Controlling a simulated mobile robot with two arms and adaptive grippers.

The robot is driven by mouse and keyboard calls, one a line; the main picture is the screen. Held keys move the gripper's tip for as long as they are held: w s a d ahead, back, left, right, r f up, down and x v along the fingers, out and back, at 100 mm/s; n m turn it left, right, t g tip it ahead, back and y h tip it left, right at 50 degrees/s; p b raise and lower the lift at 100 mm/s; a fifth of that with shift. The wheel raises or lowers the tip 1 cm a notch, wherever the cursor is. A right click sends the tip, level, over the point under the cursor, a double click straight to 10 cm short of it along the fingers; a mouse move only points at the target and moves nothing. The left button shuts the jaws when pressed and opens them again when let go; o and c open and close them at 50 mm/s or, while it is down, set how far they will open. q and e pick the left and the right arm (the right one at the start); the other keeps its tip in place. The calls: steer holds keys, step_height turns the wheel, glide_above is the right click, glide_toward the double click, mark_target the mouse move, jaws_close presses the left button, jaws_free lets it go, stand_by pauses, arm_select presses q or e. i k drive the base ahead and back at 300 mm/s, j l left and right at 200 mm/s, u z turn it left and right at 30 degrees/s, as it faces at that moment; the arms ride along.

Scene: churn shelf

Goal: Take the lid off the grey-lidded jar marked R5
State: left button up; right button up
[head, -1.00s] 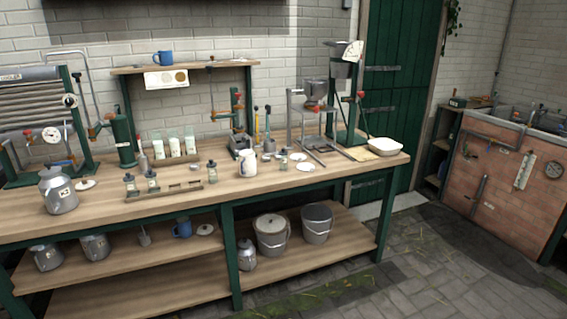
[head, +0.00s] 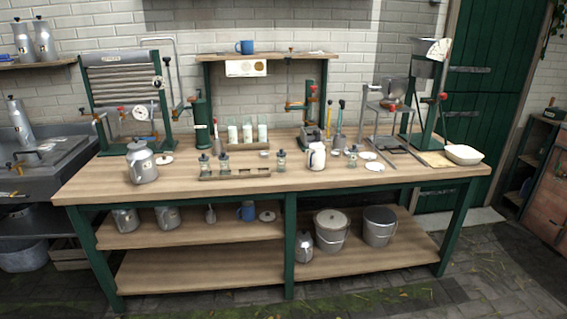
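No jar mark reads clearly as R5 from here. A grey metal jar (head: 142,165) with a small label stands upright at the left of the bench top; the label is too small to read. Similar metal jars stand on the lower shelf: one at its left (head: 125,219), another beside it (head: 167,218), and a smaller one (head: 304,247) right of the middle leg. Small glass jars with dark tops (head: 225,164) stand in a wooden rack, with another (head: 281,161) just right of it. Neither of my grippers is in view.
The long wooden bench (head: 100,186) has clear room along its front edge. A roller device (head: 124,83) stands at its back left, a white bowl (head: 464,154) at its right. Two buckets (head: 331,236) stand below. A sink (head: 50,165) is left of the bench.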

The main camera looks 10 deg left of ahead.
mark_target(281, 161)
steer(key=i+j+z, duration=0.15)
steer(key=i+j, duration=0.25)
steer(key=i+j+z, duration=0.15)
steer(key=i+j, duration=0.2)
steer(key=i+j+z, duration=0.15)
steer(key=i+j, duration=0.15)
steer(key=j, duration=0.3)
